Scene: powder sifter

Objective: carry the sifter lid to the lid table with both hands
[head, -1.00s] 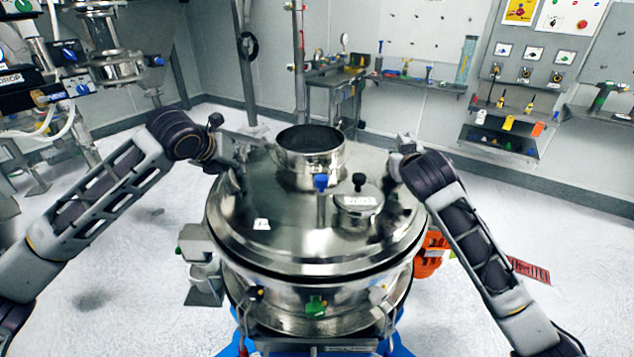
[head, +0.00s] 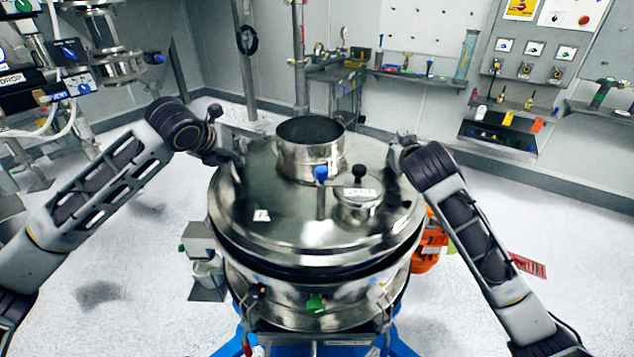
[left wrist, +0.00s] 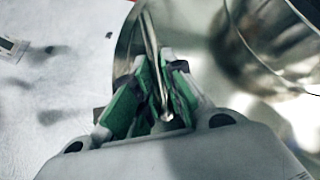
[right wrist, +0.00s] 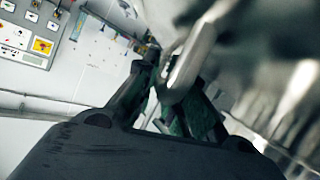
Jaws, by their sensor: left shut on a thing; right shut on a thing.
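The sifter lid (head: 285,225) is a round shiny steel cover with a central collar (head: 310,155), a blue-topped knob and a small capped port. It sits level above the steel sifter body (head: 290,300), with a dark gap showing between them at the front. My left gripper (head: 228,160) is at the lid's left side. In the left wrist view its green-padded fingers (left wrist: 158,90) are shut on a thin metal handle of the lid. My right gripper (head: 398,158) is at the lid's right side. In the right wrist view its fingers (right wrist: 178,95) close around a blurred metal handle. I cannot identify the lid table.
A dark bench (head: 338,75) and a pole (head: 299,60) stand behind the sifter. Machinery with hoses (head: 50,90) is at the left. Orange items (head: 428,245) are beside the sifter at the right.

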